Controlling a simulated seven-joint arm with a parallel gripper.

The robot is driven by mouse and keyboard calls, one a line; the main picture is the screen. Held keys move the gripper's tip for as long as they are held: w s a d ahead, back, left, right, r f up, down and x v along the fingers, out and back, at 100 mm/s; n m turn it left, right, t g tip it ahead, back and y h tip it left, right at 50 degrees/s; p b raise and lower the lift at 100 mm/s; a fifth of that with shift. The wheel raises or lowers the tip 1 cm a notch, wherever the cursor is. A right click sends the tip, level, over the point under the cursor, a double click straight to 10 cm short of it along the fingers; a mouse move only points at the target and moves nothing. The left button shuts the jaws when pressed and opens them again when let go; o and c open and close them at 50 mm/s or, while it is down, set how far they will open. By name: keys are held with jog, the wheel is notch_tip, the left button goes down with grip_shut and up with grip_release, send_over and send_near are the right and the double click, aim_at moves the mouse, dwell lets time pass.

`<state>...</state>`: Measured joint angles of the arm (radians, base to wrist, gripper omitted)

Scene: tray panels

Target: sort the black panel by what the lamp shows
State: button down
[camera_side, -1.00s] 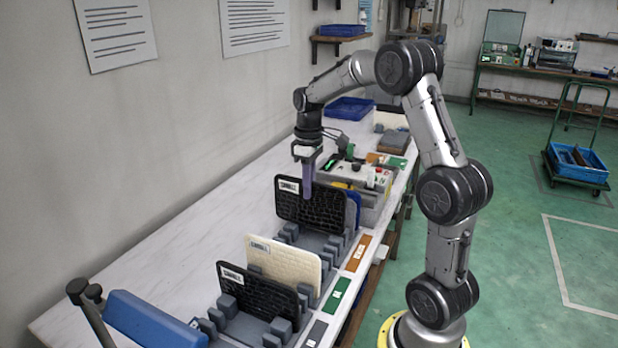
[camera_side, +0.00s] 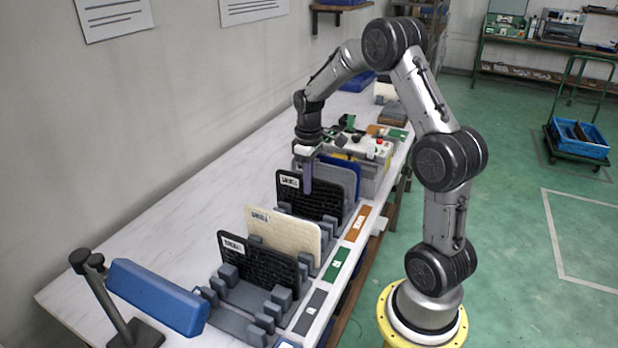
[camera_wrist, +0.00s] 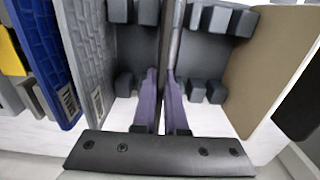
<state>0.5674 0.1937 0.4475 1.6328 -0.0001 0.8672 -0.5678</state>
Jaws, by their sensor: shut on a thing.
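The black panel (camera_side: 325,202) has a ribbed face and a white label at its upper left corner. It stands upright in the side view, its lower edge low among the grey rack blocks by the orange tag (camera_side: 355,222). My gripper (camera_side: 308,188) is shut on its top edge. In the wrist view the purple fingers (camera_wrist: 160,85) pinch the panel (camera_wrist: 169,50), seen edge-on, between two rows of posts of the grey rack (camera_wrist: 210,55). Whether it touches the rack floor is hidden. I cannot make out a lit lamp colour on the equipment box (camera_side: 372,148).
A cream panel (camera_side: 285,238) and another black panel (camera_side: 258,265) stand in front. A grey panel (camera_wrist: 92,50) and a blue panel (camera_wrist: 42,45) stand behind. Green (camera_side: 337,264) and dark grey (camera_side: 310,310) tags line the edge. A blue bar (camera_side: 155,297) on a stand is front left.

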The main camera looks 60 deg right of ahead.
jog(key=shift+f, duration=0.45)
dwell(0.8)
jog(key=c, duration=0.9)
grip_release()
notch_tip(320, 180, up, 14)
jog(key=shift+f, duration=0.1)
